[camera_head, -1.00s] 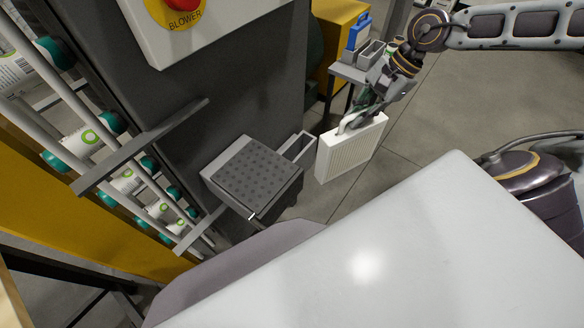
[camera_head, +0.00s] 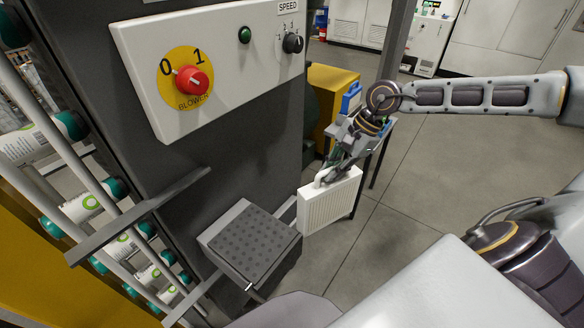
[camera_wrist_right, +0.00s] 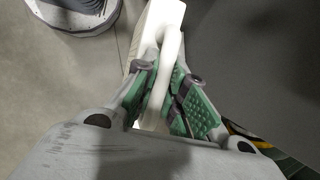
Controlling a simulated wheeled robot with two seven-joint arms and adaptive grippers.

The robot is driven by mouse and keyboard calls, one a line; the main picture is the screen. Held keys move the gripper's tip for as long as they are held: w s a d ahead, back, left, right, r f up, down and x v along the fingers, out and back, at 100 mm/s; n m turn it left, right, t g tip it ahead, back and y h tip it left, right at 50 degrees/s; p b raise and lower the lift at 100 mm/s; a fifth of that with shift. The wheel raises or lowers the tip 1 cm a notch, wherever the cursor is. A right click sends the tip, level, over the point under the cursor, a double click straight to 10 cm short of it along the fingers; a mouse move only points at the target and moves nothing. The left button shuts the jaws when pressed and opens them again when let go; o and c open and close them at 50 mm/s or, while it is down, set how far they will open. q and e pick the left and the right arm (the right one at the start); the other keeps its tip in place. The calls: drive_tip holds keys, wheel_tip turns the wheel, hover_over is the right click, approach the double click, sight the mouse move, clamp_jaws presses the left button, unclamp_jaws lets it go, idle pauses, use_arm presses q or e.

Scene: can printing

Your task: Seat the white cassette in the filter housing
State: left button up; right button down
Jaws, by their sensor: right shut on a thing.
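The white cassette (camera_head: 328,204) is a flat box with a ribbed face and a handle on top. My right gripper (camera_head: 332,176) is shut on its handle and holds it upright in the air. In the right wrist view the green finger pads (camera_wrist_right: 170,100) close on both sides of the white handle (camera_wrist_right: 172,50). The filter housing (camera_head: 250,245) is a grey box with a dotted dark top, fixed low on the dark machine, just left of the cassette. Its slot is not clearly visible; the cassette appears beside it, apart or overlapping in view. My left gripper is not in view.
A control panel (camera_head: 215,60) with a red blower knob (camera_head: 192,80) is on the dark machine above the housing. A grey bar (camera_head: 140,215) juts out near rails of printed cans (camera_head: 80,207). A yellow cabinet (camera_head: 330,88) stands behind.

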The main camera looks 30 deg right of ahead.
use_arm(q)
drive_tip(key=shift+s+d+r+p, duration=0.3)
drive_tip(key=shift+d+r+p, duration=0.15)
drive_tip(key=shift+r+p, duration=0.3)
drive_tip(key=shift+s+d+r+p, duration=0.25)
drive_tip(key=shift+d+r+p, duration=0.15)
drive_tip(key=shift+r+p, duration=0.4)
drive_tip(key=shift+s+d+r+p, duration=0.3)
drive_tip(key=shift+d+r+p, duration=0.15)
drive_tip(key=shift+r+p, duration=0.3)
use_arm(e)
drive_tip(key=w+a+f, duration=0.1)
drive_tip(key=w+a, duration=0.1)
drive_tip(key=w, duration=0.4)
drive_tip(key=w+a+f, duration=0.2)
drive_tip(key=w+a, duration=0.1)
drive_tip(key=w, duration=0.3)
drive_tip(key=shift+w, duration=0.15)
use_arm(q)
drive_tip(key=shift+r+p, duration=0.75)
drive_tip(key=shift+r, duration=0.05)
use_arm(e)
drive_tip(key=f, duration=0.4)
drive_tip(key=shift+w+a, duration=0.1)
drive_tip(key=shift+w, duration=0.1)
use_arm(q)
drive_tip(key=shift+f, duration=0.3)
use_arm(e)
drive_tip(key=shift+f, duration=0.15)
